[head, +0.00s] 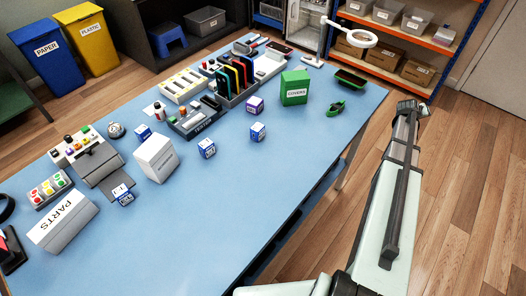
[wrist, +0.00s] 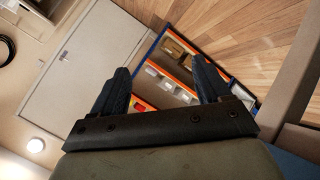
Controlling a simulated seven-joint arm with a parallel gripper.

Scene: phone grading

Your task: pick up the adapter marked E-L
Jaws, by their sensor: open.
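Several small blue-and-white cubes that could be adapters stand on the blue table: one (head: 207,148) near the middle, one (head: 258,132) to its right, one (head: 143,132) behind the white box and one (head: 123,195) at the left. A purple-and-white cube (head: 255,105) stands near the green box. Their markings are too small to read, so I cannot tell which is E-L. My gripper (head: 411,106) is off the table's right edge, away from all of them. In the wrist view my gripper (wrist: 160,70) is open and empty, with no cube in sight.
On the table (head: 235,215) stand a white box (head: 156,158), a PARTS box (head: 62,221), a green COVERS box (head: 294,87), a tester (head: 197,120) and a phone rack (head: 238,85). The front right of the table is clear. Shelves (head: 400,45) stand behind.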

